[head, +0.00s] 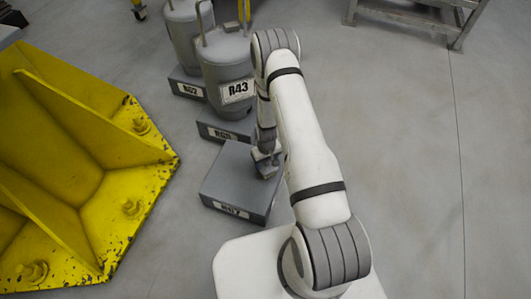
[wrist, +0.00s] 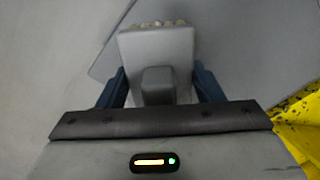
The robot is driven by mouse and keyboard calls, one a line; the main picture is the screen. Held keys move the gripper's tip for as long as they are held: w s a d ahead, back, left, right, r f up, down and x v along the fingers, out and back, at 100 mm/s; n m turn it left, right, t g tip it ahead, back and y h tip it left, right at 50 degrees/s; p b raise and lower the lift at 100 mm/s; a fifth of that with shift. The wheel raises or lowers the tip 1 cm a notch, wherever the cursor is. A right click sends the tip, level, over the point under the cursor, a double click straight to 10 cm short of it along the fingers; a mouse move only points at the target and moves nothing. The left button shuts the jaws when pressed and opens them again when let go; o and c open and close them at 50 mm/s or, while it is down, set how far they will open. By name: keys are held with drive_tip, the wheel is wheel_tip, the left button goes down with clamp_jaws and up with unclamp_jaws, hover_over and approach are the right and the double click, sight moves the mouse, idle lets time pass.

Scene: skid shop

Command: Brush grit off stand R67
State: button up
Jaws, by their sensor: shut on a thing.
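Stand R67 is the low dark-grey block (head: 232,178) in the middle of the head view; its front label is blurred. Its flat top is bare apart from my gripper and what it holds; no grit can be made out. My gripper (head: 265,165) is low over the right part of the top, partly hidden by my arm. In the wrist view my gripper (wrist: 160,88) is shut on a grey brush (wrist: 157,47), a blue finger on each side of its grip. Pale bristles (wrist: 160,23) show at its far edge. Whether they touch the top is unclear.
Behind are two more stands, R65 (head: 215,133) and one labelled like R62 (head: 187,88), bearing grey canisters, the nearer marked R43 (head: 232,72). A yellow steel bracket with bolts (head: 85,150) fills the left. A metal frame (head: 415,15) stands far right. The right floor is clear.

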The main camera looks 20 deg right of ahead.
drive_tip(key=shift+a+r+p, duration=0.1)
drive_tip(key=shift+r+p, duration=1.25)
drive_tip(key=shift+r, duration=1.15)
